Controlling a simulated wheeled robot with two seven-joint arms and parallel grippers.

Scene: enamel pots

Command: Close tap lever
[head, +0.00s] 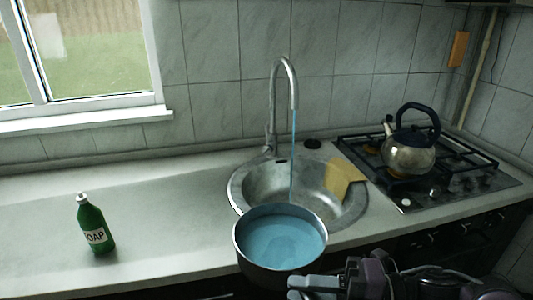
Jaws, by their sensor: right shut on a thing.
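The chrome tap (285,66) stands behind the round steel sink (240,186), with a high curved spout. A thin blue stream of water (293,150) runs down from the spout to the far rim of the pot. I cannot tell whether it lands in the pot or behind it. The tap's lever is too small to make out clearly near the tap's base. A dark pot (262,274) full of blue water is at the sink's front edge. My right gripper (303,284) is shut on the pot at its lower right side. My left gripper is out of view.
A green soap bottle (95,226) stands on the counter at left. A yellow cloth (343,174) lies over the sink's right side. A kettle (409,155) sits on the gas hob (476,182) at right. The counter (150,205) between bottle and sink is clear.

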